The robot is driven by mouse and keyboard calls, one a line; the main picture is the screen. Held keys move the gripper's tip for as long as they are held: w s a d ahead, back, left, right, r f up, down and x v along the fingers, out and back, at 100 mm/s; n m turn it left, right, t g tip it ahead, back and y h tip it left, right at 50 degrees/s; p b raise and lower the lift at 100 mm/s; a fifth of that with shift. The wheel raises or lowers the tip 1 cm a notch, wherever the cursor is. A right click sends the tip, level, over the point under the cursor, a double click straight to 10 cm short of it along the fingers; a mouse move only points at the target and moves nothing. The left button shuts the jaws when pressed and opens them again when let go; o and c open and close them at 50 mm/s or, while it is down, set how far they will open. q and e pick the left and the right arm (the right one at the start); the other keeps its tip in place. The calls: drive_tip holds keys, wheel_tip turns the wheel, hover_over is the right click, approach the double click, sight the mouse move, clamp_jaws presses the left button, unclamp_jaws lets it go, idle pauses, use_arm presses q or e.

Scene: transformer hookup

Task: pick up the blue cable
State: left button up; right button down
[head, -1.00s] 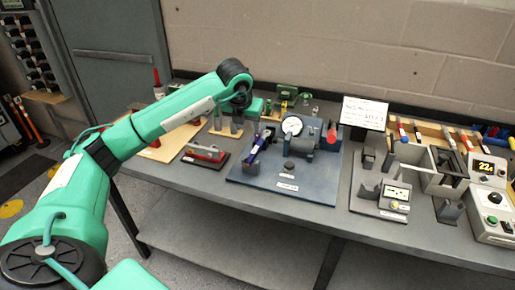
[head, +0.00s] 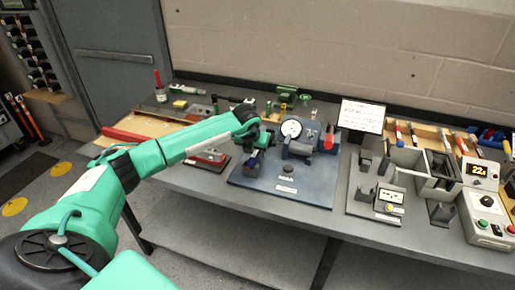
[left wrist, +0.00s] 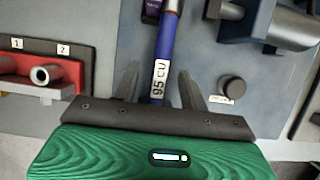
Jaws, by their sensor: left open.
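The blue cable (left wrist: 165,45) carries a white label reading "95 CU" and lies over the blue-grey base plate (left wrist: 215,50). In the left wrist view it runs between the two fingers of my left gripper (left wrist: 158,78), which is open, with a finger on either side. I cannot tell whether the fingers touch it. In the head view my left gripper (head: 262,138) is over the left part of the base plate (head: 270,190), and the cable is mostly hidden by it. My right gripper is not in view.
A red block with numbered sockets (left wrist: 40,72) is left of the cable. A grey machine housing (left wrist: 270,25) and a dark knob (left wrist: 232,88) are to its right.

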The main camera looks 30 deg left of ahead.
use_arm(q)
drive_tip(key=shift+f, duration=0.1)
drive_tip(key=shift+c, duration=0.2)
clamp_jaws()
drive_tip(key=shift+w, duration=0.1)
